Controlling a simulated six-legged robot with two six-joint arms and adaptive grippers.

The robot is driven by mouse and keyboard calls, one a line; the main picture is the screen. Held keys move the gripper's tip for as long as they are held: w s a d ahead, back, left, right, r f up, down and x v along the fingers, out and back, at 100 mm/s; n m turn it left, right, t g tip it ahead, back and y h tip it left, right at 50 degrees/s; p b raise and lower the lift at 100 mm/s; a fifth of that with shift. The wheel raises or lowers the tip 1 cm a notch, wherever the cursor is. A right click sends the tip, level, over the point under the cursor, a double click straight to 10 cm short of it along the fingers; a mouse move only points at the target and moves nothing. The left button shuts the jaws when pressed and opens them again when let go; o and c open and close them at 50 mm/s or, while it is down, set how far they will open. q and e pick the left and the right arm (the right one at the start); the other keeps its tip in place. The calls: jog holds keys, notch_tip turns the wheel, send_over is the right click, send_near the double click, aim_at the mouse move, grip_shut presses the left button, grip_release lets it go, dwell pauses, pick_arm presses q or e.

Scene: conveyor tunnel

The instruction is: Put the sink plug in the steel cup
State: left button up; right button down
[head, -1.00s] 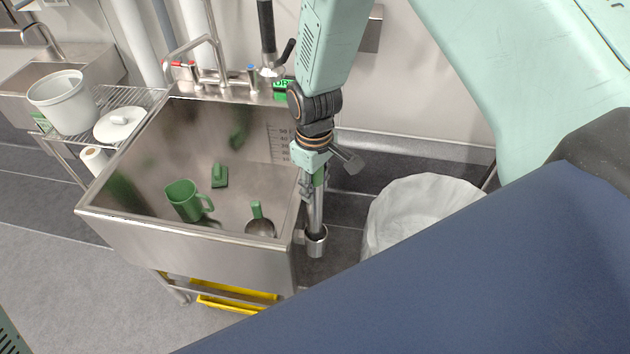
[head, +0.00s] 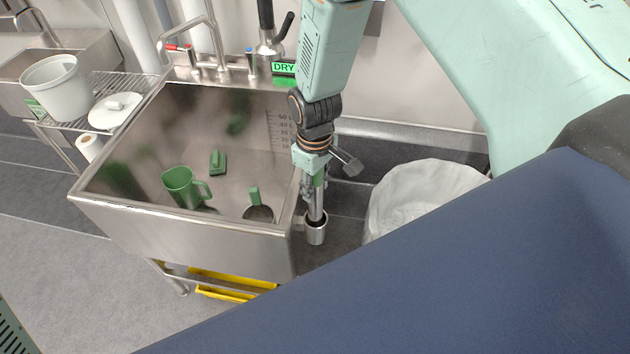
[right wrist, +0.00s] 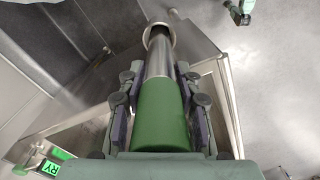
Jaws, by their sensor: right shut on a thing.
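My right gripper (head: 316,182) is shut on the green grip of what I take to be the sink plug, a long steel tube (right wrist: 160,58). In the right wrist view the green grip (right wrist: 160,115) lies between the finger pads. The tube points down, roughly upright, outside the sink's right wall. The steel cup (head: 316,236) is a short open cylinder beside that wall. The tube's lower end is at the cup's mouth, and the cup's rim (right wrist: 160,25) shows around it in the wrist view. How deep the end sits is hidden.
The steel sink (head: 175,225) holds a green jug (head: 182,188), a green-handled scoop (head: 257,210) and a small green object (head: 217,162). A bin with a white liner (head: 415,195) stands to the right. A tap (head: 205,45) rises behind the sink.

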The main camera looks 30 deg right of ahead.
jog(key=shift+f+b, duration=0.5)
jog(key=shift+f, duration=0.55)
jog(key=shift+r, duration=0.1)
jog(key=shift+d, duration=0.15)
jog(key=c, duration=0.8)
grip_release()
jog(key=shift+c, duration=0.2)
notch_tip(320, 180, up, 12)
